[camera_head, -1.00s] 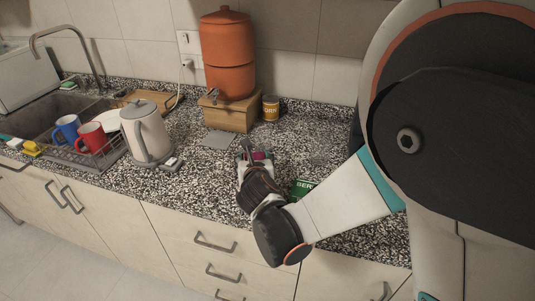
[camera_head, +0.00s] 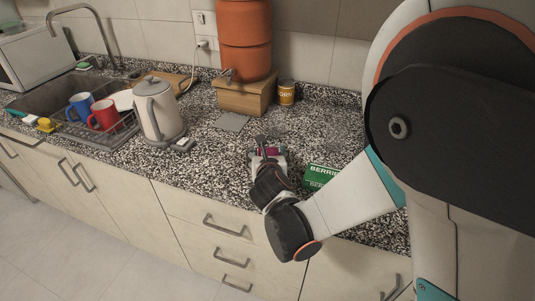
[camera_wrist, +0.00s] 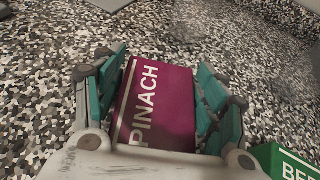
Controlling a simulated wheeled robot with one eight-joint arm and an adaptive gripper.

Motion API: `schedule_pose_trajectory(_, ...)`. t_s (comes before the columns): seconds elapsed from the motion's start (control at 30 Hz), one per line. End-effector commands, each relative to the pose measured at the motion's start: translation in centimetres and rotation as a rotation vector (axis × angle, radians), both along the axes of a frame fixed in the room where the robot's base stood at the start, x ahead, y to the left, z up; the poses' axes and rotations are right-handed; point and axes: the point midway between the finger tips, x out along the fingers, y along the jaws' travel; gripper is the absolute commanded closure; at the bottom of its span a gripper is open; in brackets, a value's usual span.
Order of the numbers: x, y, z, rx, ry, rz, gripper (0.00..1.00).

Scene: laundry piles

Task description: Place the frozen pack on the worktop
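The frozen pack is a purple box (camera_wrist: 160,105) with white lettering that reads "PINACH" in the wrist view. My gripper (camera_wrist: 163,80) has its teal fingers on both sides of the pack and appears shut on it. In the head view the pack (camera_head: 269,152) shows as a small purple patch between the fingers of my gripper (camera_head: 266,148). The speckled worktop (camera_head: 200,165) lies under it. The pack is low over the worktop; I cannot tell whether it touches the surface.
A green berries box (camera_head: 321,174) lies right of my gripper. A corn can (camera_head: 287,93) and a wooden box (camera_head: 245,97) under a terracotta filter (camera_head: 245,40) stand behind. A grey kettle (camera_head: 158,112) stands left. Bare worktop surrounds the pack at left and behind.

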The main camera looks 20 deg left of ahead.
Motion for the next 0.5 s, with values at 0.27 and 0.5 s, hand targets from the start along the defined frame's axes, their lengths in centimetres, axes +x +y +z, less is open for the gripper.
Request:
schedule_pose_trajectory(0.27, 0.00, 0.01, 0.04, 0.000, 0.000, 0.000, 0.22)
schedule_pose_trajectory(0.5, -0.41, -0.08, 0.65, 0.000, 0.000, 0.001, 0.22)
